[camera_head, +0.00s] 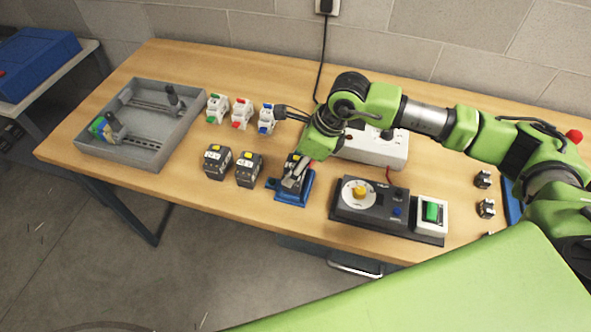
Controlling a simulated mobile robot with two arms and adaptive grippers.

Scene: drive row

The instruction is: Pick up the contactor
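Two dark block-shaped devices with yellow and white marks, which look like contactors, stand side by side at the table's front: a left one (218,161) and a right one (249,169). To their right is a blue stand (293,197) with a dark block at its top, largely covered by my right gripper (292,182). My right arm comes in from the right, and the gripper points down at this block. Its fingers overlap the block, so I cannot tell whether they are open or shut on it. My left gripper is not in view.
A grey tray (190,124) with rails stands at the left. Several white devices, one with a green top (217,108), stand behind the dark blocks. A control panel (375,218) and a white box (372,148) are to the right. Bare wood lies right of the tray.

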